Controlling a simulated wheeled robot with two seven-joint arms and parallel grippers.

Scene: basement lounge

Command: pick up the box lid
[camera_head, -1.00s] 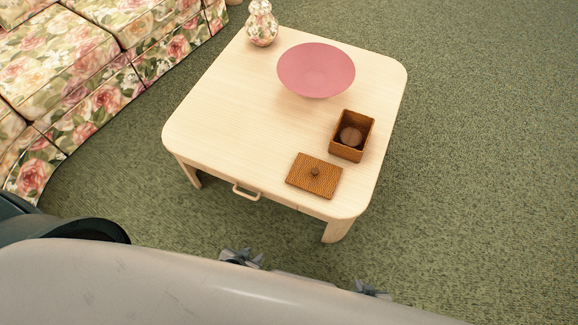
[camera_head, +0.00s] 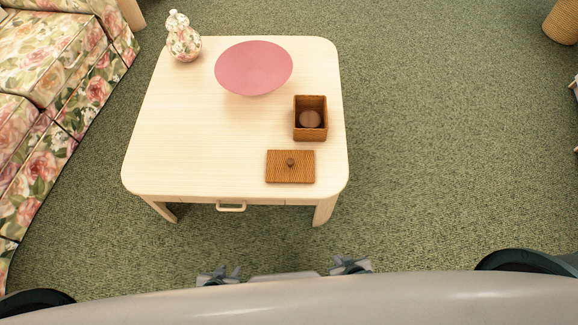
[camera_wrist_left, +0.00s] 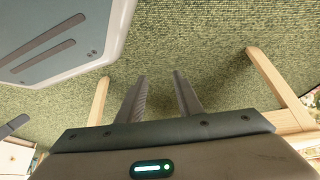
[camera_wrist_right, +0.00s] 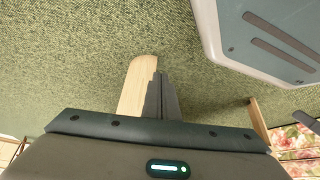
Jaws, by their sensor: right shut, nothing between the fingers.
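The box lid (camera_head: 290,166) is a flat brown woven rectangle with a small round knob. It lies on the near right part of the pale wooden table (camera_head: 190,130). The matching open box (camera_head: 310,118) stands just behind it, with a round brown thing inside. My left gripper (camera_head: 219,274) is low at the bottom of the head view, well short of the table. Its fingers stand apart and empty in the left wrist view (camera_wrist_left: 161,78). My right gripper (camera_head: 350,264) is also low before the table. Its fingers are together and empty in the right wrist view (camera_wrist_right: 158,78).
A pink bowl (camera_head: 253,67) and a floral vase (camera_head: 183,38) stand farther back on the table. The table has a drawer handle (camera_head: 231,208) on its near side. A floral sofa (camera_head: 55,110) is at the left. Green carpet (camera_head: 450,150) is open at the right.

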